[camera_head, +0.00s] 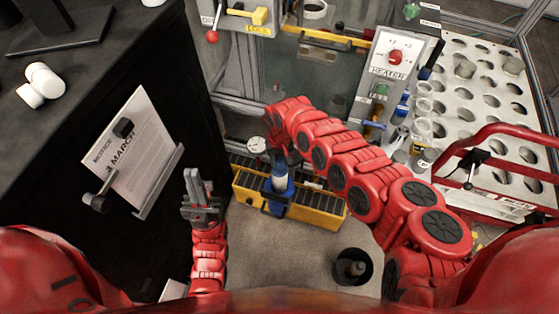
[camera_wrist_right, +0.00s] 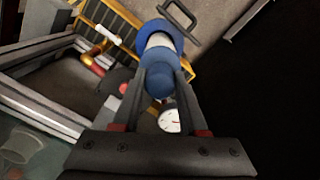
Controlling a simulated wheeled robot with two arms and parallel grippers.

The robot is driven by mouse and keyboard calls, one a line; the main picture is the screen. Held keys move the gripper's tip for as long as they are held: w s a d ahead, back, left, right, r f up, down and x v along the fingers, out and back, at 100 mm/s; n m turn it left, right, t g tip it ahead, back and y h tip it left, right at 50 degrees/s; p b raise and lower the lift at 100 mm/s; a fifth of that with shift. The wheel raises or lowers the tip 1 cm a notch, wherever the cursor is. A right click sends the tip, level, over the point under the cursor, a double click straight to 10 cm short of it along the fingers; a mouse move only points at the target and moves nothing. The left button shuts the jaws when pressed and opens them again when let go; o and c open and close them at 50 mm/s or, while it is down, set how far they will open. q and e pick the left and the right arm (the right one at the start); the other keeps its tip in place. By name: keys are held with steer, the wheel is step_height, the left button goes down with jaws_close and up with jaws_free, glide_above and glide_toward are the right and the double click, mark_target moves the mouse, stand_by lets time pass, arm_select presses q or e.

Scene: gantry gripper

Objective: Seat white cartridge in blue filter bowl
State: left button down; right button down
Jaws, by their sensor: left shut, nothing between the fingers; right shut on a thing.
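The white cartridge (camera_head: 279,168) stands above the blue filter bowl (camera_head: 277,186); its lower end is hidden, so I cannot tell how deep it sits. In the right wrist view the white cartridge (camera_wrist_right: 157,42) shows as a pale band between the blue bowl (camera_wrist_right: 160,30) and a rounded blue end piece (camera_wrist_right: 160,80). My right gripper (camera_wrist_right: 160,95) is shut on this blue end piece, in line with the bowl. In the head view its fingertips are mostly hidden by my red arm. My left gripper (camera_head: 196,182) is shut and empty, to the left of the bowl.
The bowl stands at a yellow-edged rack (camera_head: 318,206) with dark slats. A round gauge (camera_head: 256,145) is close to my right gripper. A black cabinet (camera_head: 60,160) is at left, a dark bucket (camera_head: 352,267) on the floor. Open floor (camera_head: 265,250) lies in front.

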mark_target(280, 174)
steer(key=shift+f+b, duration=6.65)
steer(key=shift+f, duration=1.25)
steer(key=shift+c, duration=1.8)
jaws_free()
steer(key=shift+r, duration=0.1)
steer(key=shift+r+p, duration=0.3)
steer(key=shift+r, duration=0.05)
steer(key=r+p, duration=0.1)
steer(key=r, duration=0.1)
steer(key=r+p, duration=0.1)
steer(key=r, duration=0.2)
steer(key=shift+w+d+r, duration=0.1)
steer(key=shift+w+r, duration=0.1)
step_height(280, 174, up, 11)
steer(key=shift+r+p, duration=0.15)
steer(key=shift+p, duration=0.65)
